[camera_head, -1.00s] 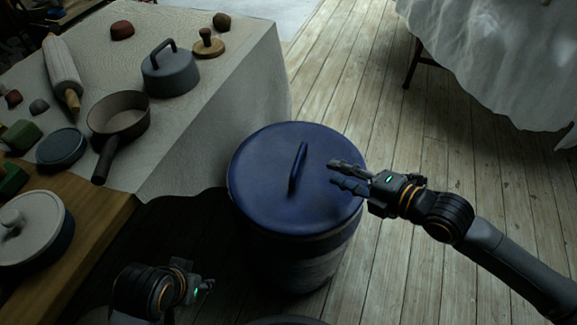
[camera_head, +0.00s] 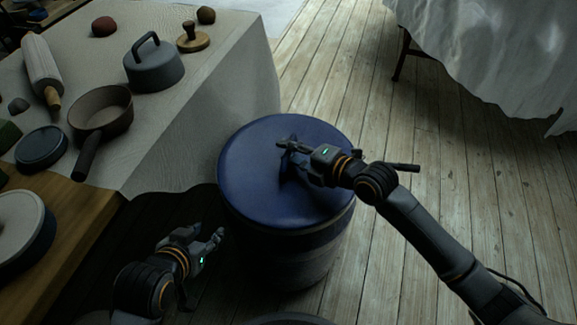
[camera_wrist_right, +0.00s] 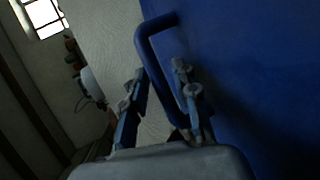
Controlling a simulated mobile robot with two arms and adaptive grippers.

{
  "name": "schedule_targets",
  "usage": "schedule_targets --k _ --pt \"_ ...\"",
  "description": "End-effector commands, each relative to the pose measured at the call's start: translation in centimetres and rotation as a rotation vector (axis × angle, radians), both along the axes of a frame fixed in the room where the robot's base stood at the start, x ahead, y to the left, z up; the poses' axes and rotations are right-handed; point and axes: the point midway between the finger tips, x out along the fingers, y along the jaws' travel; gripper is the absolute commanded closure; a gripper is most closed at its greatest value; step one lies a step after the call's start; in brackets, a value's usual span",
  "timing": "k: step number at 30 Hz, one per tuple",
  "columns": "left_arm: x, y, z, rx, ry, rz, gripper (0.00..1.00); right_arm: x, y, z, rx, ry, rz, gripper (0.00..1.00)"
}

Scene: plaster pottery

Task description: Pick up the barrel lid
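The blue barrel lid (camera_head: 247,180) sits on the dark barrel (camera_head: 300,262) in the middle of the head view. Its blue bar handle is mostly hidden there by my right gripper (camera_head: 284,151), which is over the middle of the lid. In the right wrist view the handle (camera_wrist_right: 152,24) rises from the lid (camera_wrist_right: 260,60) and passes between the two fingers of the right gripper (camera_wrist_right: 158,88). Those fingers are apart; I see no firm grip on the handle. My left gripper (camera_head: 205,234) is low to the left of the barrel, empty, with fingers apart.
A draped table (camera_head: 490,50) is at the back right. Wooden floor (camera_head: 450,200) is free on the right.

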Motion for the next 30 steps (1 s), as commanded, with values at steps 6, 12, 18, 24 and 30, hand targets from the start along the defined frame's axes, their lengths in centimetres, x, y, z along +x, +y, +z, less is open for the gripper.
schedule_targets --k 6,12,18,24,30 --pt "0.60 -0.23 0.45 -0.008 -0.035 -0.003 0.60 0.41 0.50 -0.27 -0.002 0.001 0.000 0.71" --pt "0.59 -0.21 0.44 -0.007 -0.034 -0.003 0.60 0.39 0.47 -0.25 -0.002 0.001 0.000 0.87" --pt "0.58 -0.20 0.42 -0.007 -0.033 -0.003 0.60 0.37 0.46 -0.29 -0.001 0.002 0.000 1.00" --pt "0.56 -0.20 0.42 -0.008 -0.033 -0.002 0.60 0.41 0.48 -0.09 0.003 0.000 -0.001 1.00" --pt "0.56 -0.19 0.42 -0.008 -0.032 -0.002 0.60 0.38 0.47 -0.16 0.002 0.002 -0.001 1.00"
